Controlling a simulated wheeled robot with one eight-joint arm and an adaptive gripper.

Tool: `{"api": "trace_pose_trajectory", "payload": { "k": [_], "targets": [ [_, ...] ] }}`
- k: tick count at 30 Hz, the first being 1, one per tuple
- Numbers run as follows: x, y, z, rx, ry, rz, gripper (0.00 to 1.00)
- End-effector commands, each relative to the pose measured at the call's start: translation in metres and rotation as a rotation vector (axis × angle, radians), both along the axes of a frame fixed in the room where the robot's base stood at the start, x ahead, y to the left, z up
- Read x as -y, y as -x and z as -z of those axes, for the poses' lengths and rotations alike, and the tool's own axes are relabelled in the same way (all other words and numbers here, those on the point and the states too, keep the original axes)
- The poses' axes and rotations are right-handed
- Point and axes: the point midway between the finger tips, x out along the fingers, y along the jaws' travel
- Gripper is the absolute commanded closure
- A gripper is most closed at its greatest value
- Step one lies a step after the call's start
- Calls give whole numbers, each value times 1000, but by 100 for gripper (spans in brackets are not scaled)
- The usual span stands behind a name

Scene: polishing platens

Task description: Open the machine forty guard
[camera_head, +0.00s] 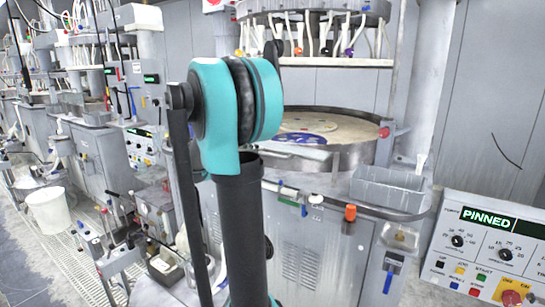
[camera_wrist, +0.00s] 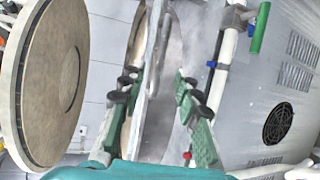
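In the wrist view my gripper (camera_wrist: 156,80) is open, its two green fingers with dark pads standing well apart. A thin pale upright panel edge with a grey bar (camera_wrist: 154,60) runs between the fingers, nearer the left one. I see no clear contact on either side. It may be the guard, but I cannot tell for sure. In the head view a machine with a round polishing table (camera_head: 345,157) stands behind my arm. No number forty is readable on it. My gripper is hidden in the head view.
A large round platen (camera_wrist: 50,85) fills the wrist view's left side. A grey cabinet (camera_wrist: 290,80) with a fan vent is at right. In the head view, a control panel reading PINNED (camera_head: 488,250) and a clear bin (camera_head: 390,188) are at right, a white bucket (camera_head: 48,210) at left.

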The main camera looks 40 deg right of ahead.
Motion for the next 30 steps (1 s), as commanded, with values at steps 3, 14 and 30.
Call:
{"api": "trace_pose_trajectory", "payload": {
  "k": [3,14,30],
  "targets": [
    [25,1,5,1,0,3,68],
    [73,1,16,1,-1,1,68],
    [79,1,17,0,-1,-1,85]
  ]
}}
